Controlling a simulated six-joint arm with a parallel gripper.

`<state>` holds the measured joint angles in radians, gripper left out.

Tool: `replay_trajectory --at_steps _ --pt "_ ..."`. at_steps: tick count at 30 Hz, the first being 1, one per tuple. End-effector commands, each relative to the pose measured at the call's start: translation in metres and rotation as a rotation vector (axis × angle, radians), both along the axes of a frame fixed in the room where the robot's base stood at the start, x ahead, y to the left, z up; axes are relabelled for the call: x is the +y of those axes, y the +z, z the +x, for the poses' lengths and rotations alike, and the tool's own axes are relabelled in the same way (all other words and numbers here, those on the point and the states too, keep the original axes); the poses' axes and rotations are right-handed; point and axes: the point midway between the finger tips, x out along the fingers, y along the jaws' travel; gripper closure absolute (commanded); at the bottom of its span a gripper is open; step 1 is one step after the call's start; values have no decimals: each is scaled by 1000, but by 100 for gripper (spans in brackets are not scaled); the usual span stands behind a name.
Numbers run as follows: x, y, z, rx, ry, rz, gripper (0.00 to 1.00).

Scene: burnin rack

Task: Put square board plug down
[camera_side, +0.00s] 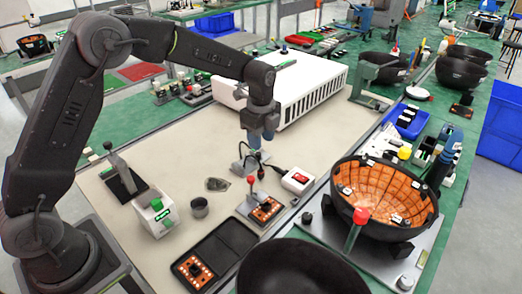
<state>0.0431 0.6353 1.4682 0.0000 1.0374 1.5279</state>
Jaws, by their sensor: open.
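My gripper (257,146) points down over the middle of the beige work mat, with its jaws open. Just below it is a small dark plug-like piece (261,173), with a dark cable running right toward a white box with a red switch (298,180). I cannot tell whether this piece touches the jaws or what it rests on. A square orange board (265,211) sits on a grey fixture just in front, beside a red-knobbed lever (251,181). Another orange board (194,271) lies in a black tray at the front.
A large dark bowl lined with orange panels (385,196) stands at the right, with a red-knobbed post (359,216) before it. A black bowl (300,270) is at the front. A white vented box (300,85) stands behind.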

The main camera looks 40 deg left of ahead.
Motion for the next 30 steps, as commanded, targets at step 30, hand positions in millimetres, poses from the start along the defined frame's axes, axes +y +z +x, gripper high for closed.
replay_trajectory --at_steps 30 --pt "19 159 -225 -328 1154 -223 59"
